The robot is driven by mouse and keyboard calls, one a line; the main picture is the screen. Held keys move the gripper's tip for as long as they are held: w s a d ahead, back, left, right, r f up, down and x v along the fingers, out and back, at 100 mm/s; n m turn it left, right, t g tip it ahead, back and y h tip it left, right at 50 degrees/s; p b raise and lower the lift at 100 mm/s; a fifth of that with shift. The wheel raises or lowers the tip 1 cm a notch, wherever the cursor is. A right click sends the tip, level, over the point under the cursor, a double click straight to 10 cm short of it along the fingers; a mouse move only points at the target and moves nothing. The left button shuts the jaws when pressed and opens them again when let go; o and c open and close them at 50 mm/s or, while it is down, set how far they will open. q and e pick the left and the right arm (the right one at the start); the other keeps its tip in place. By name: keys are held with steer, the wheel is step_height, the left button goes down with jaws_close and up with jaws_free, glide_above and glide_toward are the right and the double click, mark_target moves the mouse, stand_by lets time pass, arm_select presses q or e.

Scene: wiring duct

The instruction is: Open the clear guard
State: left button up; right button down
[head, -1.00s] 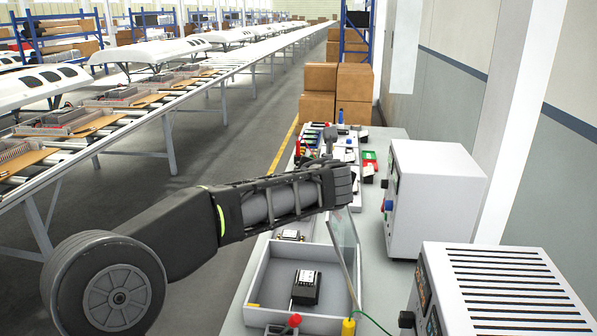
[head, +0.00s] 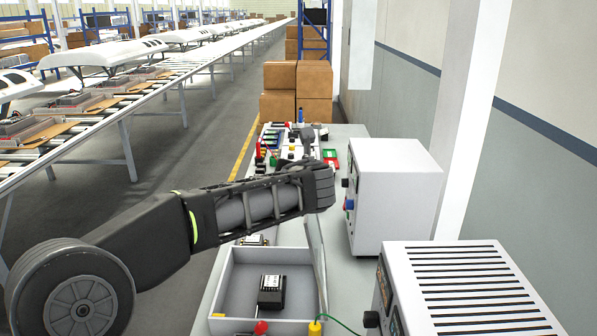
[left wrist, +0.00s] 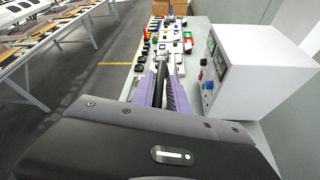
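The clear guard (head: 317,262) stands up steeply along the right side of a shallow grey tray (head: 225,290), seen almost edge-on, so its exact angle is hard to tell. The tray's top is uncovered. A black module (head: 271,292) lies inside it. My left gripper (head: 308,137) is beyond the tray, past the guard's far end, apart from the guard in the picture. My forearm passes above the tray's far end. My right gripper is not in view.
Two white instrument boxes (head: 393,195) (head: 470,285) stand right of the tray. Several small coloured parts (head: 270,145) cover the bench's far end. A red knob (head: 261,327) and a yellow plug (head: 315,327) with a green wire are at the tray's front.

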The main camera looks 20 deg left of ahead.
arm_select(q)
steer(key=shift+b+v, duration=0.8)
steer(key=shift+v, duration=3.1)
